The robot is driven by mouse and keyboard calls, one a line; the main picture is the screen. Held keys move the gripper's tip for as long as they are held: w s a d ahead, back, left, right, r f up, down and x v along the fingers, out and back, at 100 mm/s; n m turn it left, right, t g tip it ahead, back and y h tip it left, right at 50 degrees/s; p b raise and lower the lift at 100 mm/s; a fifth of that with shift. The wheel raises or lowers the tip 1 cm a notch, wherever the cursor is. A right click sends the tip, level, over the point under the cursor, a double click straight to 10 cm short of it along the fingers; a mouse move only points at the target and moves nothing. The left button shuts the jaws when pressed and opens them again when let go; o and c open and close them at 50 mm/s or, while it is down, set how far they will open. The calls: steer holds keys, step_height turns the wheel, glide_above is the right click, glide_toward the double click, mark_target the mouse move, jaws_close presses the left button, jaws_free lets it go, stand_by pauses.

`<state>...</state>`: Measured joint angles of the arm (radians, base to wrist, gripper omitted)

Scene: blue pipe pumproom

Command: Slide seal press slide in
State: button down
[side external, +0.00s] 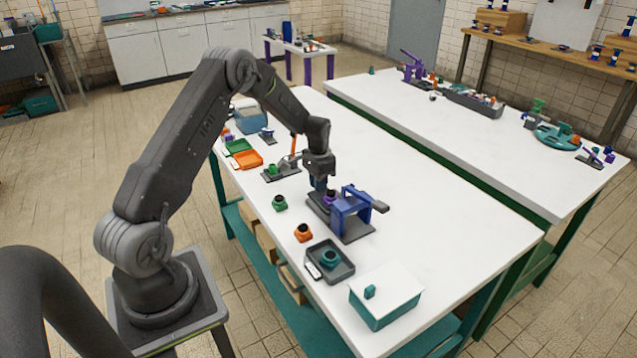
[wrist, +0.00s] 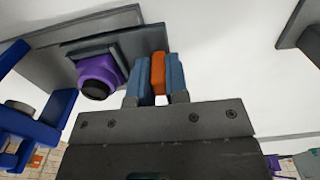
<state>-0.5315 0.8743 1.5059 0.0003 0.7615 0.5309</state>
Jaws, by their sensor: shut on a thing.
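The frame also shows at the left in the wrist view (wrist: 40,130). A purple part (side external: 330,197) with a dark round end sits on the grey slide beside the frame, outside it; it is clearer in the wrist view (wrist: 97,75). My gripper (side external: 318,184) is low at the slide's outer end. In the wrist view its blue fingers (wrist: 157,80) are shut on an orange upright piece (wrist: 158,73), seemingly the slide's handle. Its join to the slide is hidden.
A green part (side external: 279,203), an orange part (side external: 303,232) and a dark tray (side external: 329,262) holding a teal part line the table's near side. A white-lidded teal box (side external: 385,296) stands at the front. Orange and green trays (side external: 248,159) lie behind. The table right of the press is clear.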

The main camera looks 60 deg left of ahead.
mark_target(328, 192)
steer(key=d, duration=0.5)
steer(key=c, duration=1.1)
jaws_free()
steer(key=shift+r, duration=0.15)
step_height(328, 192, up, 14)
steer(key=shift+f, duration=0.2)
